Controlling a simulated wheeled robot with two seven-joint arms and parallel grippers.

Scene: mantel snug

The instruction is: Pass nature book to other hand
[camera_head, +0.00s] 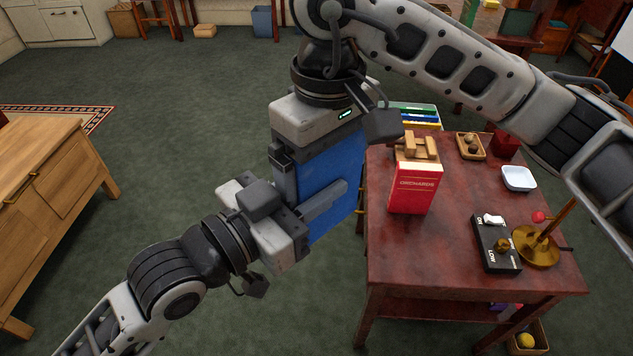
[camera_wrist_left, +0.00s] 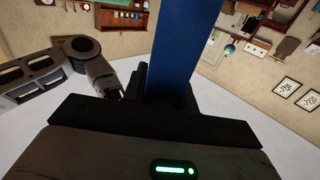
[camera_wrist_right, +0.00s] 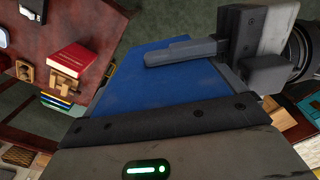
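The blue nature book (camera_head: 318,170) is in the air left of the dark red table. My left gripper (camera_head: 318,205) comes from the lower left, with one finger lying flat along the book's face; it appears shut on the lower edge. My right gripper (camera_head: 305,150) comes from above and appears shut on the book's upper part. The book (camera_wrist_left: 185,45) stands up from between the left fingers in the left wrist view. In the right wrist view the book (camera_wrist_right: 155,85) extends from the right gripper to the left finger. The far-side fingers are hidden.
The dark red table (camera_head: 420,265) holds a red book labelled ORCHARDS (camera_head: 415,188), a black switch box (camera_head: 495,245), a brass stand (camera_head: 540,250), a white dish (camera_head: 518,178) and a small wooden tray (camera_head: 471,147). A wooden cabinet (camera_head: 45,190) stands left. Open green carpet lies between.

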